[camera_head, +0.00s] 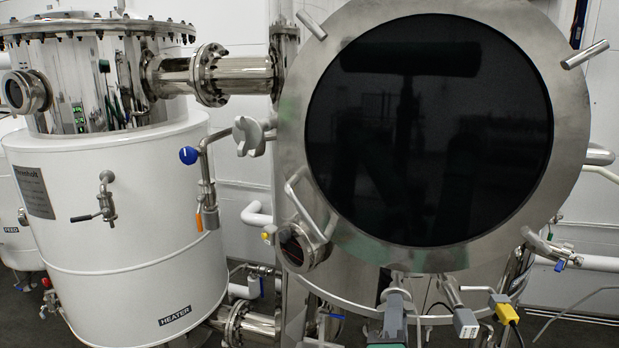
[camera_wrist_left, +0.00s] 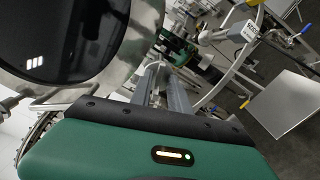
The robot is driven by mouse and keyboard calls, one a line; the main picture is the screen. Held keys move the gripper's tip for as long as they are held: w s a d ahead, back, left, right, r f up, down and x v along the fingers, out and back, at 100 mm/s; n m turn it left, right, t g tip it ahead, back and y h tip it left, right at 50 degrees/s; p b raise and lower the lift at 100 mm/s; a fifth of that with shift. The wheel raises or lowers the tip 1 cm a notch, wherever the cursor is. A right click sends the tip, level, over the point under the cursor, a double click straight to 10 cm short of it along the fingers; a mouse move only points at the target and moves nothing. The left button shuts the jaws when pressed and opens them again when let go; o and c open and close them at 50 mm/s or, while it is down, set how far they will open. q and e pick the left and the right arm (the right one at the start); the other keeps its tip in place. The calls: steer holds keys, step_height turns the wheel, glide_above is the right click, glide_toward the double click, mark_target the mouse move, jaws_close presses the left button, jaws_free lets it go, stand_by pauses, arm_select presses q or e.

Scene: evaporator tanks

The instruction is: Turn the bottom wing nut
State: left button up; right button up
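A large round steel door (camera_head: 290,150) with a dark glass window fills the right of the head view. A grey wing nut (camera_head: 250,136) shows at its left edge. The bottom wing nut cannot be made out clearly; the area under the door's lower rim is partly covered by my left gripper. My left gripper (camera_head: 402,308) points up there, with its green body at the bottom edge. In the left wrist view its grey fingers (camera_wrist_left: 162,88) stand apart below the door's rim. Whether they touch the metal beyond them cannot be told. My right gripper is out of view.
Just right of my left gripper hang a grey sensor box (camera_head: 465,322) and a yellow connector (camera_head: 503,308) with a cable. A round sight port (camera_head: 302,247) sits left of it. The white heater tank (camera_head: 110,240) stands at the left.

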arm_select(q)
steer(key=shift+a, duration=0.2)
jaws_close()
steer(key=n+b, duration=0.2)
steer(key=b, duration=0.1)
steer(key=shift+d+f, duration=0.1)
steer(key=shift+f, duration=0.05)
steer(key=shift+b, duration=0.3)
steer(key=shift+f+n+b, duration=0.1)
steer(key=shift+n+b, duration=1.1)
steer(key=shift+b, duration=0.3)
